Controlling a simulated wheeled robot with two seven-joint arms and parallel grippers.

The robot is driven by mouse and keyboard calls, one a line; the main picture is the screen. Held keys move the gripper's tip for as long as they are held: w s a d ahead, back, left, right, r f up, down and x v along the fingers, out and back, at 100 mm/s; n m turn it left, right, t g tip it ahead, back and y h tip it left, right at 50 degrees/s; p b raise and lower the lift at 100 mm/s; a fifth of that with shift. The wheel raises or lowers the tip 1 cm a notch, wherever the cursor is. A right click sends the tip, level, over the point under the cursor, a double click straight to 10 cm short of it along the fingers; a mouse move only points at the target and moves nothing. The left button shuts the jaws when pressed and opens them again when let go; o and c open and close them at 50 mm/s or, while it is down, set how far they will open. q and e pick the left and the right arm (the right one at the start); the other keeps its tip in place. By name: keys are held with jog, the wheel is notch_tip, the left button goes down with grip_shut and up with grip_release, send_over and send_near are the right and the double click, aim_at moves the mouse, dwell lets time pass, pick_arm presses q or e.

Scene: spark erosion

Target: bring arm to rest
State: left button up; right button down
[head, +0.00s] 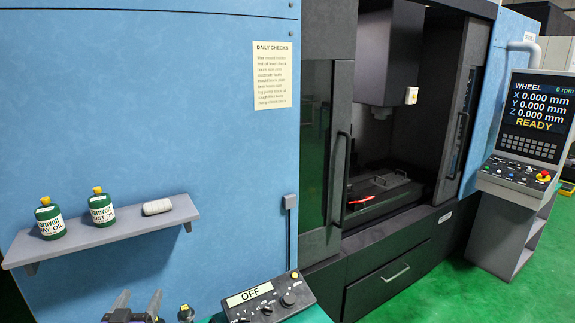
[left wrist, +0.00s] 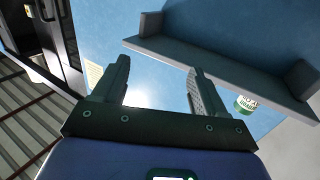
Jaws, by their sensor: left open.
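My left gripper (head: 139,301) shows at the bottom of the head view, left of centre, with its two fingers pointing up and apart. It is open, with nothing between the fingers. In the left wrist view the gripper (left wrist: 158,78) also has spread, empty fingers, with the blue machine wall behind them. The rest of the left arm is cut off by the lower edge of the head view. My right gripper is in neither view.
A grey shelf (head: 105,239) on the blue wall holds two green oil bottles and a pale roll (head: 157,207). A control box marked OFF (head: 262,302) stands right of the gripper. The machine's open bay (head: 385,170) and a console (head: 525,130) are farther right.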

pick_arm(q)
jog(key=w+d+f+n+g+h, duration=0.1)
jog(key=d+f+g, duration=0.35)
jog(key=f, duration=1.05)
jog(key=s+d+f+g+h, duration=0.2)
jog(key=s+d+f+g, duration=0.35)
jog(key=f, duration=0.75)
jog(key=s+d+f+g+h+b, duration=0.1)
jog(key=s+d+f+g, duration=0.3)
jog(key=s+d+f, duration=0.5)
jog(key=s+d+f+g+h, duration=0.1)
jog(key=s+d+f+g, duration=0.3)
jog(key=s+d+f, duration=0.55)
jog(key=s+a+f+b, duration=0.1)
jog(key=a+f+b, duration=0.1)
jog(key=f+b, duration=1)
jog(key=a+f+b, duration=0.2)
jog(key=f+b, duration=1)
jog(key=b, duration=0.2)
jog(key=shift+s+n+t, duration=0.3)
jog(key=shift+s, duration=0.1)
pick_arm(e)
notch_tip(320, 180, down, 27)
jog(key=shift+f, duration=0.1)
